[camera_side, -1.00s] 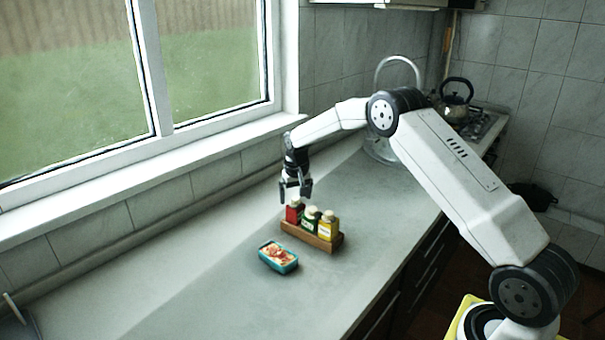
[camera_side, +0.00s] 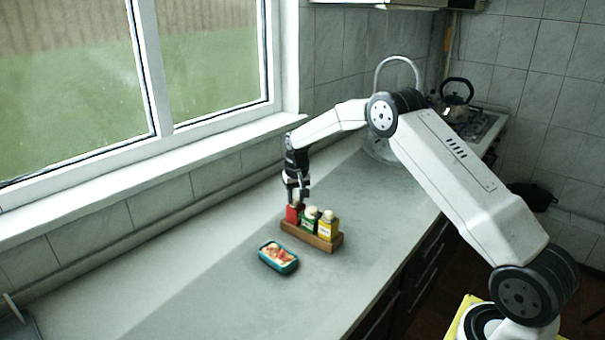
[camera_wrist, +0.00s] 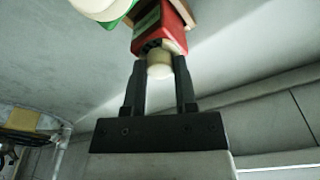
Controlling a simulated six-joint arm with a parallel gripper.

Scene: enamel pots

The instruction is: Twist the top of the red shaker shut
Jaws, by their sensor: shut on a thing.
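The red shaker (camera_side: 292,214) stands at the left end of a wooden rack on the counter. My gripper (camera_side: 298,199) is above it, pointing down, with its fingers at the shaker's top. In the wrist view, the red shaker (camera_wrist: 160,28) has a cream top (camera_wrist: 160,66), and the two black fingers of my gripper (camera_wrist: 160,68) are on either side of it. The gripper is shut on the top. Whether the top sits fully down on the body is too small to tell.
A green shaker (camera_side: 310,219) and a yellow shaker (camera_side: 327,226) stand beside the red one in the wooden rack (camera_side: 313,238). A teal tin (camera_side: 278,257) lies in front on the counter. The counter left of it is clear.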

